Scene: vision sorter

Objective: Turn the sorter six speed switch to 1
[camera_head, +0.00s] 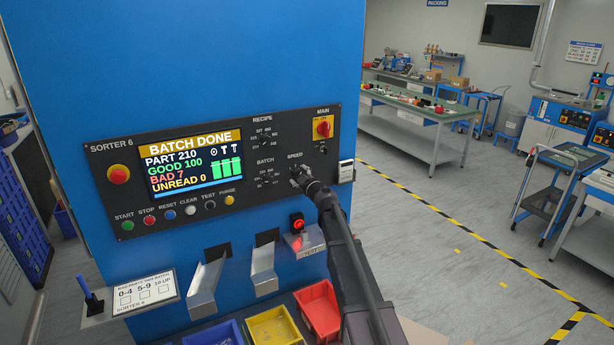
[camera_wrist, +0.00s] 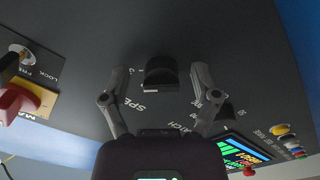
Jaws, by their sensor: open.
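The sorter six control panel (camera_head: 101,170) is a black plate on a blue cabinet, with a screen reading BATCH DONE. The speed switch is a black knob (camera_wrist: 160,72) under the SPEED label, at the panel's lower right. In the wrist view my gripper (camera_wrist: 162,77) is open, with one finger on each side of the knob and a gap at both sides. In the head view my gripper (camera_head: 304,180) is at the panel and hides most of the speed switch. I cannot tell which number the knob points at.
The red main switch (camera_head: 323,127) on its yellow plate is above the speed switch. The batch and recipe dials are to the left. A red-lit scanner box (camera_head: 298,224) sits below, with chutes and a red bin (camera_head: 318,309) under it. Open floor lies to the right.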

